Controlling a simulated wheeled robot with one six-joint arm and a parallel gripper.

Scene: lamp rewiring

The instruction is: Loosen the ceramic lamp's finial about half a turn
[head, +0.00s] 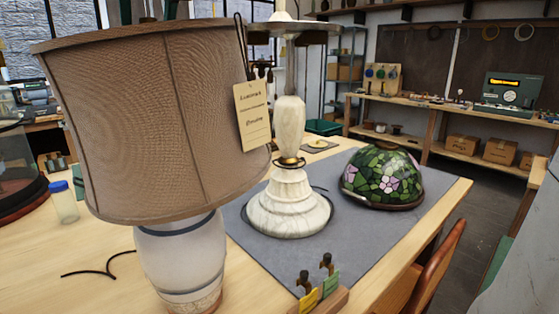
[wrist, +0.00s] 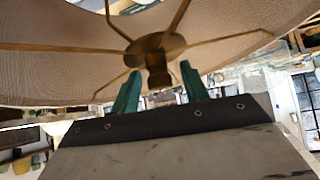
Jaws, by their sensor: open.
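The ceramic lamp stands at the left in the head view, with a brown fabric shade (head: 150,120) over a white body with a blue band (head: 180,260). A paper tag (head: 253,115) hangs in front of its shade. In the wrist view the shade (wrist: 60,75) fills the top, with brass spokes meeting at a round hub. A small brass knob, apparently the finial (wrist: 158,72), projects from the hub. My gripper (wrist: 158,80) is open, its two green fingers on either side of the knob in the picture. Gaps show on both sides; I cannot tell the depth between them.
A marble lamp (head: 290,210) stands on a grey mat (head: 365,220), beside a stained-glass shade (head: 383,178). A small wooden holder (head: 325,300) is at the front edge. A blue-capped bottle (head: 63,203) and a dark wire (head: 95,272) are on the left.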

